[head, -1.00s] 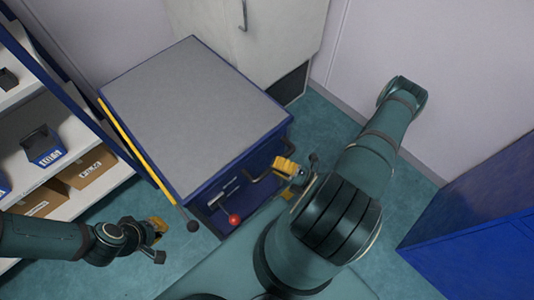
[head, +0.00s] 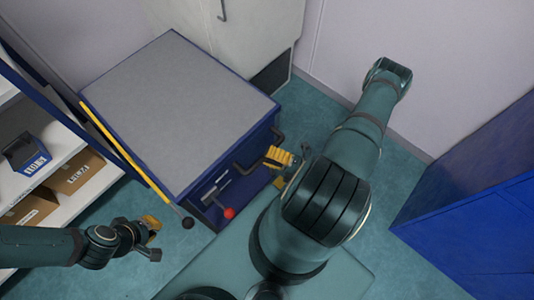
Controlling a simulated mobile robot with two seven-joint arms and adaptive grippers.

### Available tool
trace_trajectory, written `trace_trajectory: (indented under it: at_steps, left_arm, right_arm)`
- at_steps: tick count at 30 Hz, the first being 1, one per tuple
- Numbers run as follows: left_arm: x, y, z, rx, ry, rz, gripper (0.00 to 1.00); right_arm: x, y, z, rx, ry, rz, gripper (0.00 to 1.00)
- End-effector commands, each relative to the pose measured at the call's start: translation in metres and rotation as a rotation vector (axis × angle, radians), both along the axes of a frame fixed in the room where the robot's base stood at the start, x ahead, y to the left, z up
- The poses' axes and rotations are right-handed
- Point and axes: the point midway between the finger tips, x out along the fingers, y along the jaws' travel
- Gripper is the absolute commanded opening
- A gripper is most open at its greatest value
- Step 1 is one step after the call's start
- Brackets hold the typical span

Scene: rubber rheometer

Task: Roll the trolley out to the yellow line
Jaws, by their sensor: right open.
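The trolley (head: 180,110) is a blue cabinet with a grey top, standing left of centre. A dark bent handle (head: 245,169) sticks out of its front. My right gripper (head: 279,158) is open, with its yellow fingers close beside the handle's right part. I cannot tell whether they touch it. My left gripper (head: 151,230) hangs in front of the trolley's left corner, apart from it; its jaw opening is unclear. A yellow strip (head: 122,148) runs along the trolley's left edge. I cannot make out a yellow line on the floor.
A red-knobbed lever (head: 229,213) and a black ball knob (head: 188,223) are at the trolley's front. White shelves (head: 75,195) with boxes stand close on the left. A blue cabinet (head: 475,215) stands at the right. Green floor (head: 400,165) is bare between trolley and right wall.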

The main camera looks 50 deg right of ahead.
Motion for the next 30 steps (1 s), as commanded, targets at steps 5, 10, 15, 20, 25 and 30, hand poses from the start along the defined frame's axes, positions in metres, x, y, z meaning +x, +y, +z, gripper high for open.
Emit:
trace_trajectory:
  at_steps: [5, 10, 15, 20, 25, 30]
  left_arm:
    - [0.000, 0.000, 0.000, 0.000, 0.000, 0.000, 0.00]
    - [0.000, 0.000, 0.000, 0.000, 0.000, 0.000, 0.00]
    - [0.000, 0.000, 0.000, 0.000, 0.000, 0.000, 0.00]
    - [0.000, 0.000, 0.000, 0.000, 0.000, 0.000, 0.00]
    - [0.000, 0.000, 0.000, 0.000, 0.000, 0.000, 0.00]
    - [0.000, 0.000, 0.000, 0.000, 0.000, 0.000, 0.00]
  right_arm:
    - [-0.026, -0.013, -0.006, -0.002, 0.004, -0.003, 0.50]
    - [-0.058, -0.027, -0.012, -0.002, 0.003, -0.002, 0.50]
    - [-0.084, -0.039, -0.017, -0.002, 0.002, -0.001, 0.50]
    - [-0.098, -0.045, -0.019, -0.001, 0.002, -0.001, 0.50]
    - [-0.102, -0.047, -0.020, 0.001, 0.000, 0.001, 0.50]
    - [-0.102, -0.047, -0.020, 0.001, 0.000, 0.001, 0.50]
